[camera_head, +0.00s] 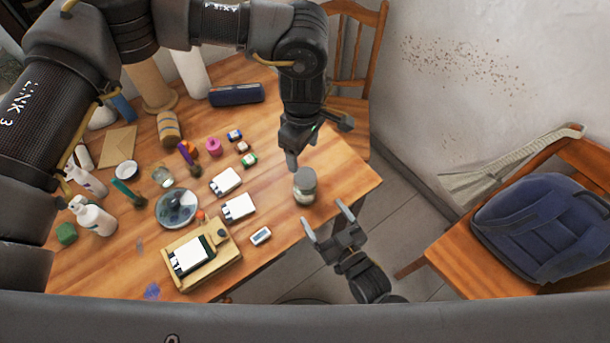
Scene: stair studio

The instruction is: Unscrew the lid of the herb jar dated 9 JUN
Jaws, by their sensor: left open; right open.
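A small jar with a grey lid (305,186) stands upright near the right edge of the wooden table. Its lid is on, and any date on it is too small to read. My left gripper (318,145) is open just above and behind the jar, with one finger pointing down close to the lid. I cannot tell whether that finger touches it. My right gripper (326,217) is open and empty, just in front and to the right of the jar, its fingers pointing toward it. No other jar with such a lid is clear to me.
White cards (238,207), a small white device (261,236) and a wooden stand (202,262) lie left of the jar. White bottles (93,217) and small coloured things crowd the table's left. A chair with a blue backpack (545,225) stands at right.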

